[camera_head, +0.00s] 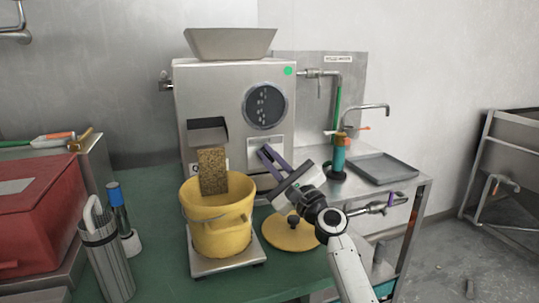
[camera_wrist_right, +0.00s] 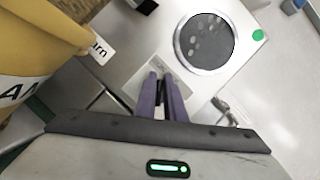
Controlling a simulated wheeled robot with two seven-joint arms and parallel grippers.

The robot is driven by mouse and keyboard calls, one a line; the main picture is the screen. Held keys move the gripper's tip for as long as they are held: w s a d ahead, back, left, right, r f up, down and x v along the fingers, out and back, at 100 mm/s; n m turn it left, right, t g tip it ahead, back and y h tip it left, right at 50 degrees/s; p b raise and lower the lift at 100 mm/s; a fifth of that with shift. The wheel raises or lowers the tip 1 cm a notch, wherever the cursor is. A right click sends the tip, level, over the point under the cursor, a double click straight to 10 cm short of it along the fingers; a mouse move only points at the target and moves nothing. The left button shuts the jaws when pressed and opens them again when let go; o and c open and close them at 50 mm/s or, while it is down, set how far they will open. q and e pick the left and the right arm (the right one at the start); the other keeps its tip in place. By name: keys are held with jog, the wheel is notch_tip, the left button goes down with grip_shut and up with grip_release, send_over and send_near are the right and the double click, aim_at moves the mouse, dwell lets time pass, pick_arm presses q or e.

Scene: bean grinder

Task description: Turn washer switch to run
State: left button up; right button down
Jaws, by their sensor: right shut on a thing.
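The washer is a steel machine (camera_head: 225,85) with a hopper on top, a round dark window (camera_head: 265,105) and a green light (camera_head: 288,71). A pale switch panel (camera_head: 266,142) sits below the window; it also shows in the right wrist view (camera_wrist_right: 187,75). My right gripper (camera_head: 266,153) reaches in from the lower right, its purple fingers close together at this panel. In the right wrist view, its fingertips (camera_wrist_right: 161,80) are shut on the switch, which they mostly hide. I cannot tell the switch's setting. My left gripper is not in view.
A yellow bucket (camera_head: 222,232) stands on a scale (camera_head: 228,265) below the chute, left of my right gripper. A round yellow lid (camera_head: 288,236) lies under my right arm. A grey tray (camera_head: 384,169) and tap (camera_head: 372,107) are at right.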

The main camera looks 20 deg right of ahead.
jog(key=shift+n+g+y, duration=0.4)
jog(key=shift+n+g, duration=0.1)
jog(key=shift+n, duration=1.1)
jog(key=shift+p, duration=0.3)
jog(key=c, duration=1.8)
grip_release()
jog(key=shift+a+f, duration=0.1)
jog(key=shift+c, duration=0.2)
jog(key=v, duration=1)
jog(key=shift+p, duration=0.4)
jog(key=shift+s, duration=0.15)
